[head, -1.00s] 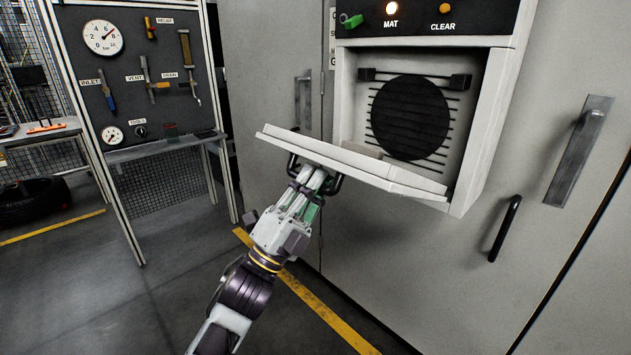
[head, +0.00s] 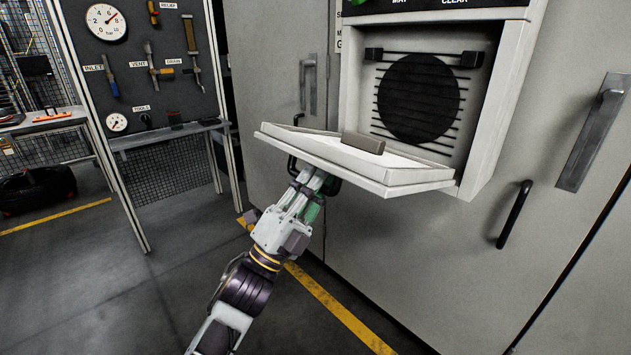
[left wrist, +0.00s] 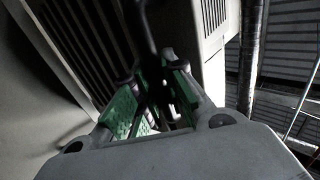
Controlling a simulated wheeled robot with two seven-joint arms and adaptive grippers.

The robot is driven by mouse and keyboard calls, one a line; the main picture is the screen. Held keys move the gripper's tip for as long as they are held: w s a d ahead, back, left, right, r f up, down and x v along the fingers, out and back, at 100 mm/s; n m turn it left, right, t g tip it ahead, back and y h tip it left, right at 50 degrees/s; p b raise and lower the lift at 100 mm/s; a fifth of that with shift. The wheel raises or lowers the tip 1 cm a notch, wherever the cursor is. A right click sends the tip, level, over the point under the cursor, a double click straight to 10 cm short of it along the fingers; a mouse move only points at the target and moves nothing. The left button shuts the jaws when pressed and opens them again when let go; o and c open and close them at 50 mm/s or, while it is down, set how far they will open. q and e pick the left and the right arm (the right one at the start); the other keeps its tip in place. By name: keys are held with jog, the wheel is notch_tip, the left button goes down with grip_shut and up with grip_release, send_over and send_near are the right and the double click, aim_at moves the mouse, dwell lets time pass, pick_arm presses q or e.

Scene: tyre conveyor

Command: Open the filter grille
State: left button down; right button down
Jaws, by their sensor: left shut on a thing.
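The filter grille (head: 400,173) is a white panel hinged along the bottom of a recess in the cabinet. It is swung down and out, lying tilted near horizontal. A small brown-grey block (head: 363,143) shows on its inner face. My left gripper (head: 318,182) is shut on the grille's dark handle under its outer edge. The left wrist view shows green finger pads (left wrist: 150,100) around the dark handle bar (left wrist: 146,30). Behind the grille, the recess shows a round black filter disc (head: 418,98) over dark horizontal bars. My right gripper is not seen.
The cabinet has a long grey door handle (head: 594,132) and a black handle (head: 514,214) to the right. A panel with gauges and hung tools (head: 150,65) stands left. A yellow floor line (head: 335,308) runs beneath my arm; the floor left of it is clear.

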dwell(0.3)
pick_arm(q)
jog(key=c, duration=1.5)
grip_release()
jog(key=shift+s+r, duration=0.1)
jog(key=shift+a, duration=0.1)
jog(key=shift+v, duration=6)
